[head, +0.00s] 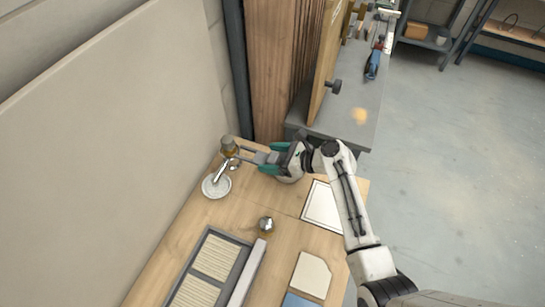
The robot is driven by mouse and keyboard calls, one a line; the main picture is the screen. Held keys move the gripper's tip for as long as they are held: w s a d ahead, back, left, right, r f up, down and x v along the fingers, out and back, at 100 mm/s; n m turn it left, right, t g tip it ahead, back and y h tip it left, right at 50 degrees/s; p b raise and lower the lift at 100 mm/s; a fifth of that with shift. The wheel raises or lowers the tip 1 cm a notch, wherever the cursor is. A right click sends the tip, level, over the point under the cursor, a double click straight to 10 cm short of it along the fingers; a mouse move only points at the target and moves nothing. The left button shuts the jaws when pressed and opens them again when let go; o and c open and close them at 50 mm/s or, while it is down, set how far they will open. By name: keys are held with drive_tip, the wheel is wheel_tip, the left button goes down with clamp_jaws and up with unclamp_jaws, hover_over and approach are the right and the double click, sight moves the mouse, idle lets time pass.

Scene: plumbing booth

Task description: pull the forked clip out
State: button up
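A small grey and brass-coloured fitting (229,146) stands at the far left corner of the wooden bench, close to the wall. A shiny metal pipe piece (222,170) slants between it and a round white dish (214,191). My gripper (241,155) reaches in from the right, with its grey fingers pointing left at the fitting. The fingertips are at or very near the fitting; I cannot tell whether they touch it. The forked clip cannot be made out at this size. I cannot tell whether the fingers are closed on anything.
On the wooden bench (185,237) are a shiny metal knob (265,224), a grey tray with ribbed panels (210,262), a white framed sheet (322,207) and a cream plate (311,275). The beige wall (100,140) bounds the left. A grey counter (350,115) with tools stands behind.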

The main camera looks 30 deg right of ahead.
drive_tip(key=v, duration=1)
drive_tip(key=shift+s+d, duration=0.2)
drive_tip(key=shift+s, duration=0.1)
